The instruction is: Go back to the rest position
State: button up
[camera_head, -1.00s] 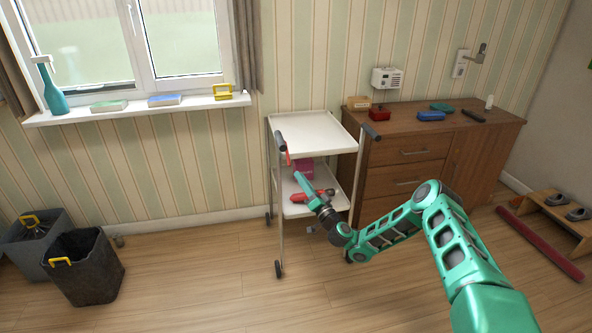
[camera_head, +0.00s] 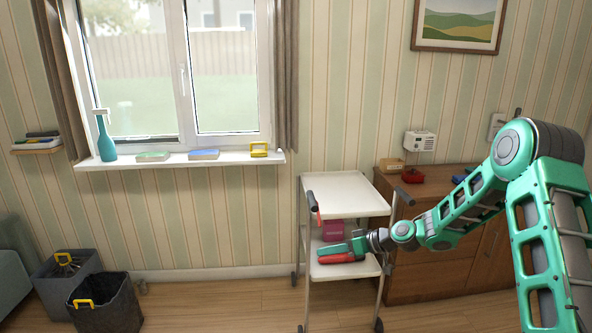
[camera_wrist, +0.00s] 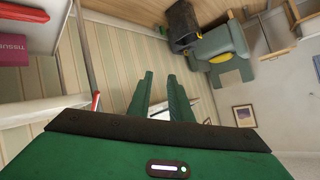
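My gripper (camera_head: 326,249) points left in front of the trolley, near the height of its lower shelf in the head view. In the wrist view its two green fingers (camera_wrist: 160,74) stand apart with nothing between them. The arm reaches in from the right, its elbow raised. The white trolley (camera_head: 346,190) stands against the wall. A red object (camera_head: 340,258) on its lower shelf is partly hidden behind my gripper. A pink tissue box (camera_head: 333,230) stands behind; it also shows in the wrist view (camera_wrist: 12,51).
A brown cabinet (camera_head: 415,280) stands right of the trolley, partly behind my arm. Two dark bins (camera_head: 108,305) stand at the lower left. The windowsill (camera_head: 180,160) holds a teal bottle (camera_head: 105,138) and small items. The floor between bins and trolley is clear.

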jog(key=s+d+r+m+g+h, duration=0.1)
jog(key=s+d+r+m+h, duration=0.25)
jog(key=s+d, duration=0.75)
jog(key=s+d+r+m+g+h, duration=0.2)
jog(key=s+d+r+h, duration=0.3)
jog(key=s+d, duration=0.55)
jog(key=s+d+r+m+g, duration=0.1)
jog(key=s+d+m, duration=0.1)
jog(key=s, duration=0.7)
jog(key=s+d+r+m+g+h, duration=0.1)
jog(key=s+d+r+m, duration=0.1)
jog(key=s, duration=0.7)
jog(key=s+d+r+m+h, duration=0.1)
jog(key=s+d+m, duration=0.3)
jog(key=s, duration=0.5)
jog(key=shift+s+d+r+g, duration=0.3)
jog(key=shift+d+r+g, duration=0.1)
jog(key=shift+r, duration=0.35)
jog(key=shift+w+f, duration=0.25)
jog(key=shift+w, duration=0.4)
